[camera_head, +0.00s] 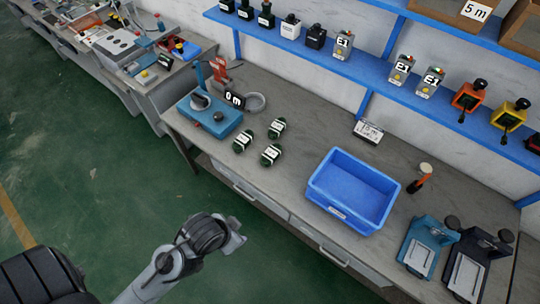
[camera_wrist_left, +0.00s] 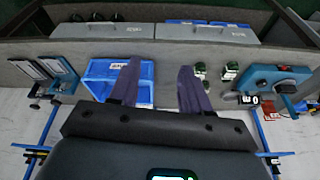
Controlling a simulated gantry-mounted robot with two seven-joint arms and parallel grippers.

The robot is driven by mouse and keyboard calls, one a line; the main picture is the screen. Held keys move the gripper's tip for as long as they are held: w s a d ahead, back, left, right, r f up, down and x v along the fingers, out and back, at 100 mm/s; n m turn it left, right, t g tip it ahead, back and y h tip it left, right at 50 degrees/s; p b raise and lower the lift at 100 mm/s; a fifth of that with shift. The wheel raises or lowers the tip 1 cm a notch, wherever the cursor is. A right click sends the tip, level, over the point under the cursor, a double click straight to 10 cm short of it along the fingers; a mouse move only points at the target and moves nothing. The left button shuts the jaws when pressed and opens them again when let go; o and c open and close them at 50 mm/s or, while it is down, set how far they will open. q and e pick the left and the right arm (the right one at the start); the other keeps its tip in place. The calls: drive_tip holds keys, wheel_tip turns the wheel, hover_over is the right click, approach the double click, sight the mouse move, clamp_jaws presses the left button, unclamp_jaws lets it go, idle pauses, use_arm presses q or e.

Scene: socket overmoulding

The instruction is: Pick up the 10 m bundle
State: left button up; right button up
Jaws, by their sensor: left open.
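Three dark green coiled bundles with white labels stand together on the workbench: a back one (camera_head: 277,127), a left one (camera_head: 242,141) and a front one (camera_head: 270,155). The labels seem to start with 10 but are small. My left gripper (camera_head: 236,238) is in front of the bench, at the lower middle of the head view, apart from the bundles. In the left wrist view its two fingers (camera_wrist_left: 160,66) are spread with nothing between them. My right gripper is not in view.
A blue winding device (camera_head: 213,118) with a black "0 m" display (camera_head: 235,99) stands left of the bundles. A blue bin (camera_head: 352,190) stands to their right, near an orange-handled tool (camera_head: 420,178) and two clamp fixtures (camera_head: 425,245) (camera_head: 477,262). A blue shelf (camera_head: 375,67) runs above.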

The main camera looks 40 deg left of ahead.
use_arm(q)
drive_tip(key=shift+o, duration=0.3)
drive_tip(key=o, duration=0.9)
drive_tip(key=shift+o, duration=0.2)
